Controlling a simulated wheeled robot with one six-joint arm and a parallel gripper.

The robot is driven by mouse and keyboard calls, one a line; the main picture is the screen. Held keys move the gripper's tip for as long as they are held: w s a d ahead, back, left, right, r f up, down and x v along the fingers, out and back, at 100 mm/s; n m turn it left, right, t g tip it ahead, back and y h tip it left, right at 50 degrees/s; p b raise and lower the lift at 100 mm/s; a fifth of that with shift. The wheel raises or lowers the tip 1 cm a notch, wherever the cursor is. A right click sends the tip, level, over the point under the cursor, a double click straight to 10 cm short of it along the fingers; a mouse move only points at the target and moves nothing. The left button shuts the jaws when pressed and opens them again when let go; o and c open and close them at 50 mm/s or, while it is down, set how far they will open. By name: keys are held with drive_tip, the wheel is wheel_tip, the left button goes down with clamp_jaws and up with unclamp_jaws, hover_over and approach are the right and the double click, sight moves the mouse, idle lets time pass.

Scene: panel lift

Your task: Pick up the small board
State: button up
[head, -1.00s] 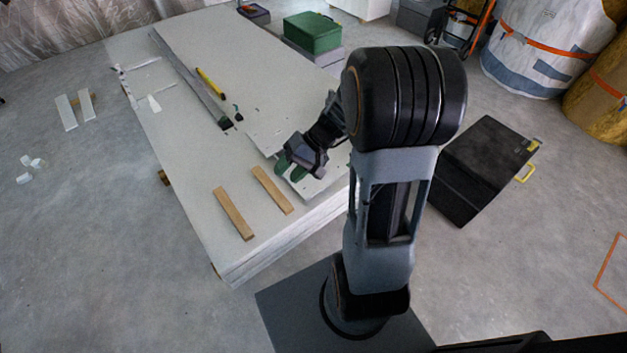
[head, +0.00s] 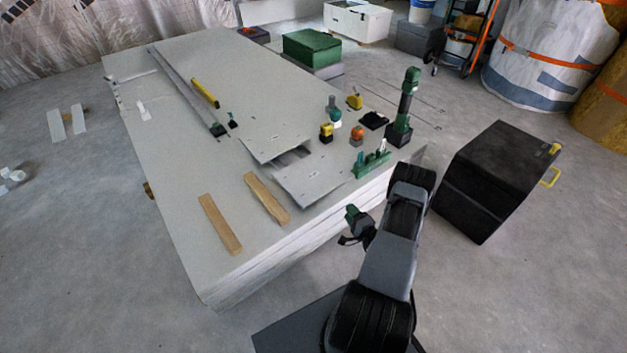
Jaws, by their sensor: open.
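The small board (head: 312,188) is a thin light-grey panel with a few holes. It lies near the front right edge of the large stack of white sheets (head: 235,280), just in front of a longer grey board (head: 235,95). A dark gap shows between the two. My gripper (head: 352,224), with green fingers, is open and empty. It is off the front edge of the stack, to the lower right of the small board and apart from it.
Two wooden strips (head: 220,224) (head: 266,198) lie left of the small board. A green rack (head: 371,165), several small tools and a dark green-topped post (head: 405,110) stand to its right. A black case (head: 495,180) stands on the floor at right.

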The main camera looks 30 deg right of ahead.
sight(332, 190)
drive_tip(key=w+b, duration=0.1)
drive_tip(key=w, duration=0.3)
drive_tip(key=w+b, duration=0.1)
drive_tip(key=w, duration=0.7)
drive_tip(key=shift+a+b, duration=0.3)
drive_tip(key=shift+b, duration=0.1)
clamp_jaws()
drive_tip(key=shift+r, duration=0.1)
